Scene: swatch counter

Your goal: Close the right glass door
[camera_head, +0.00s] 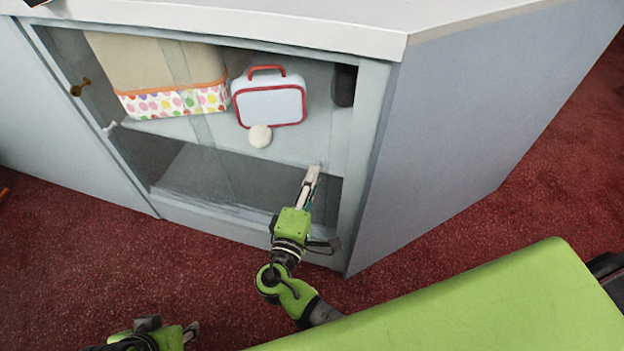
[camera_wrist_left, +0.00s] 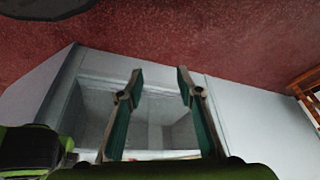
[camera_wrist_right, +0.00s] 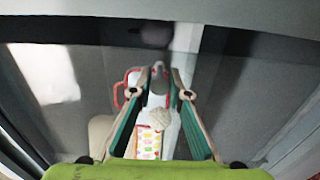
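The grey cabinet has a glazed front; in the head view a see-through glass panel (camera_head: 207,130) shows by its faint pale edge. I cannot tell exactly where the right glass door begins and ends. My right gripper (camera_head: 314,172) is at the lower right part of the cabinet front, fingers toward it. In the right wrist view the fingertips (camera_wrist_right: 159,76) are a small gap apart, with a small grey piece between them; whether they grip it is unclear. My left gripper (camera_head: 191,331) is low, away from the cabinet; the left wrist view shows its fingers (camera_wrist_left: 160,73) apart and empty.
On the upper shelf are a dotted box (camera_head: 175,103), a red-trimmed white case (camera_head: 270,104), a round white object (camera_head: 260,136) and a dark object (camera_head: 345,86). A brass knob (camera_head: 79,88) is at the left. The lower compartment looks empty. Red carpet (camera_head: 100,255) lies in front.

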